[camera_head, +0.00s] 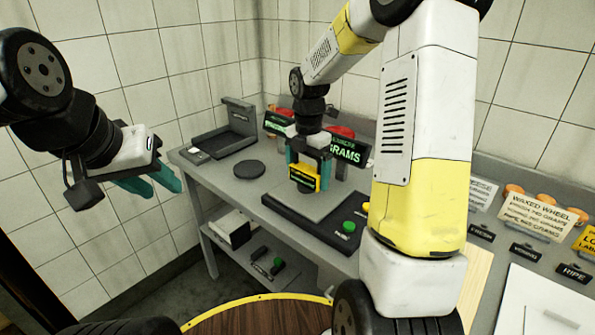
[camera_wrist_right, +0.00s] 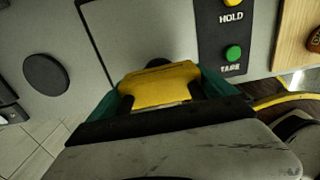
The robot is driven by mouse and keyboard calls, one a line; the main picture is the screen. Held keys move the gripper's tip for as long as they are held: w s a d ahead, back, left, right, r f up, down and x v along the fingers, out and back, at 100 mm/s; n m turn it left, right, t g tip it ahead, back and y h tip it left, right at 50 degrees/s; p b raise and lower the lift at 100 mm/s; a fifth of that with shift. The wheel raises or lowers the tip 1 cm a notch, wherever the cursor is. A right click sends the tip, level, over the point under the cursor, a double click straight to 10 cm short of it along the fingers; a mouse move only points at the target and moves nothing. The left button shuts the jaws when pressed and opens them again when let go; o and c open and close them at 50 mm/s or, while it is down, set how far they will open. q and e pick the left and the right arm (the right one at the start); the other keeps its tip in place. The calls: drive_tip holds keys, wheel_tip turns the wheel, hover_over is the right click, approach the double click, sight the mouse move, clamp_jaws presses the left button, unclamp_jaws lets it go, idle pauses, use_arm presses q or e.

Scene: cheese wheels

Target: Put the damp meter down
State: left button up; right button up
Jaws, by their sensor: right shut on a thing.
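The damp meter (camera_head: 303,180), a yellow block with dark parts, is between the teal fingers of my right gripper (camera_head: 309,172). My right gripper is shut on it, above the grey plate of a bench scale (camera_head: 325,200). I cannot tell whether the meter touches the plate. In the right wrist view the yellow meter (camera_wrist_right: 160,86) sits between both fingers, with the scale's plate behind it. My left gripper (camera_head: 168,187) is open and empty, out to the left in front of the tiled wall, away from the bench.
A dark round disc (camera_head: 249,169) lies on the bench left of the scale. A grey tray-like device (camera_head: 225,138) stands at the far left corner. Green-lit displays (camera_head: 345,150) stand behind the scale. Signs and a light board (camera_head: 540,305) are at the right. A round wooden top (camera_head: 260,318) is in front.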

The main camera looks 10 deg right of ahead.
sight(307, 180)
drive_tip(key=shift+w+d+f, duration=0.1)
drive_tip(key=shift+w+d, duration=0.05)
drive_tip(key=shift+w, duration=0.4)
drive_tip(key=shift+w+d, duration=0.1)
drive_tip(key=shift+w, duration=0.45)
drive_tip(key=shift+f, duration=1.75)
drive_tip(key=shift+f, duration=0.1)
drive_tip(key=o, duration=1.3)
